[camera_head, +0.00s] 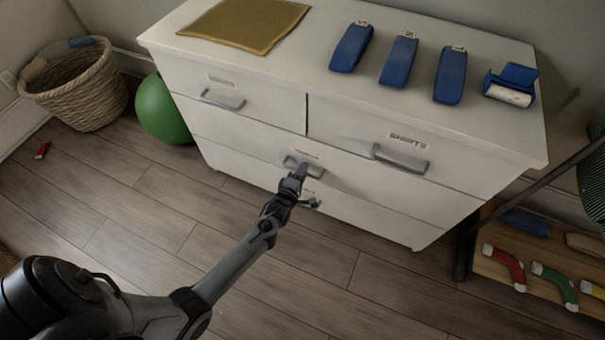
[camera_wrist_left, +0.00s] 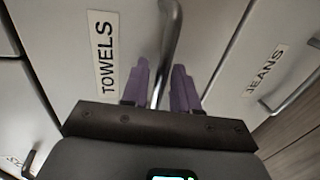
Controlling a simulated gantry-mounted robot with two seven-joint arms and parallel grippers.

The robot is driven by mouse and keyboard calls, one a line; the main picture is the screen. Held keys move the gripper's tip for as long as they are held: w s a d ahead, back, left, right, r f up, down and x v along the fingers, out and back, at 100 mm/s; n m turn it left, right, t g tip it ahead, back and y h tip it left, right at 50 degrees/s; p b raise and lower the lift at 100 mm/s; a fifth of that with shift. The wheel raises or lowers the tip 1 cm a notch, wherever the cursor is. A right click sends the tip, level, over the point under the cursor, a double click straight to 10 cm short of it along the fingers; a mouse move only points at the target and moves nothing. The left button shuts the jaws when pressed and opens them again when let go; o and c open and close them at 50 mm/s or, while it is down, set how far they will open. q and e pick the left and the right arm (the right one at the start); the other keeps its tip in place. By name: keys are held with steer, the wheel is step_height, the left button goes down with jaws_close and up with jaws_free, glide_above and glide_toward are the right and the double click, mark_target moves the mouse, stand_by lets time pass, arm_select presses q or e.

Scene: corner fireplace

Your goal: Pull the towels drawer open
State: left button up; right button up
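The white dresser holds the towels drawer (camera_head: 262,149), the wide middle drawer, flush with its front. Its TOWELS label (camera_wrist_left: 103,55) reads clearly in the left wrist view. The grey bar handle (camera_wrist_left: 170,40) runs between the two purple fingers of my left gripper (camera_wrist_left: 161,85), with a finger on each side. The fingers stand apart, and a gap shows beside the bar; firm contact cannot be made out. In the head view my left gripper (camera_head: 301,171) is at this handle (camera_head: 291,164) and hides part of it. My right gripper is not in view.
The JEANS drawer (camera_wrist_left: 265,70) is below. The SHIRTS drawer (camera_head: 385,130) and another small drawer are above, all closed. Blue rolled items and a tan cloth (camera_head: 247,22) lie on top. A green ball (camera_head: 162,112) and basket (camera_head: 85,88) stand left; the floor in front (camera_head: 330,260) is clear.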

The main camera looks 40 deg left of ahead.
arm_select(q)
jaws_close()
stand_by(0.4)
